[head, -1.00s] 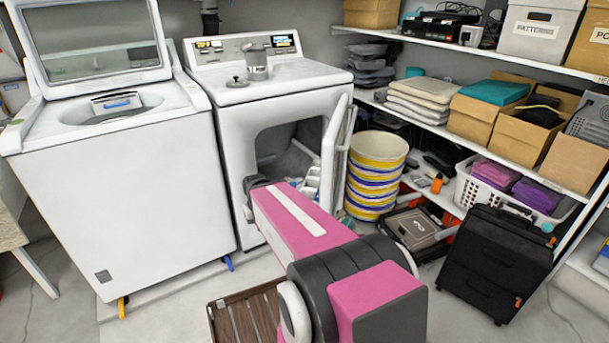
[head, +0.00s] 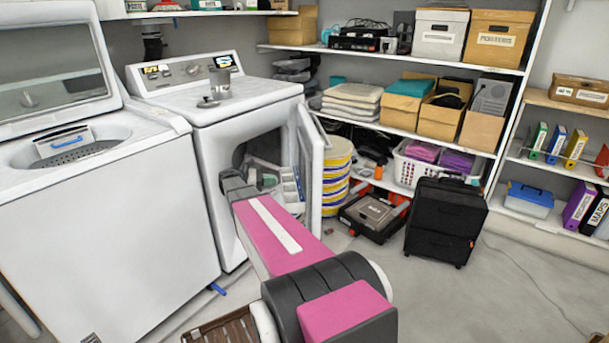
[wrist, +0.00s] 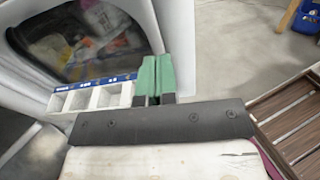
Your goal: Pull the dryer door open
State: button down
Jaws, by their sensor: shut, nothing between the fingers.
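The dryer (head: 220,115) stands beside the washer, and its door (head: 308,165) is swung open to the right. The dark drum opening (head: 262,150) shows behind my arm. My gripper (wrist: 153,78) has green-tipped fingers that are together, with nothing between them. In the head view it is small and partly hidden near the opening, left of the door. In the wrist view the fingers are in front of a white, blue-edged slotted part (wrist: 95,97), and the round dark window (wrist: 85,40) is behind. Whether the fingers touch the door is unclear.
The washer (head: 100,210) with raised lid is at left. Stacked buckets (head: 337,175) stand close behind the dryer door. A toolbox (head: 372,215) and a black suitcase (head: 443,220) are on the floor to the right. A brown slatted crate (head: 228,325) is low in front. Open floor lies at right.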

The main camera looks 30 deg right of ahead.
jog(key=w+r, duration=0.1)
send_near(310, 173)
jog(key=shift+g+h, duration=0.3)
jog(key=shift+h, duration=0.1)
jog(key=x, duration=0.7)
jog(key=shift+s+d, duration=0.1)
jog(key=shift+s, duration=0.3)
jog(key=shift+s+d+n, duration=0.1)
jog(key=shift+n, duration=0.2)
jog(key=shift+s+d, duration=0.15)
jog(key=shift+d, duration=0.1)
jog(key=s+d+n+t+h, duration=0.1)
jog(key=s+d+n+t, duration=0.2)
jog(key=d, duration=0.7)
jog(key=s+d+n+t, duration=0.2)
jog(key=d+t, duration=0.3)
jog(key=d, duration=0.4)
jog(key=w+d, duration=0.1)
jog(key=d, duration=0.9)
jog(key=w+d, duration=0.2)
jog(key=d, duration=0.8)
jog(key=shift+w+n+t, duration=0.3)
jog(key=shift+w+t, duration=0.05)
jog(key=shift+t, duration=0.05)
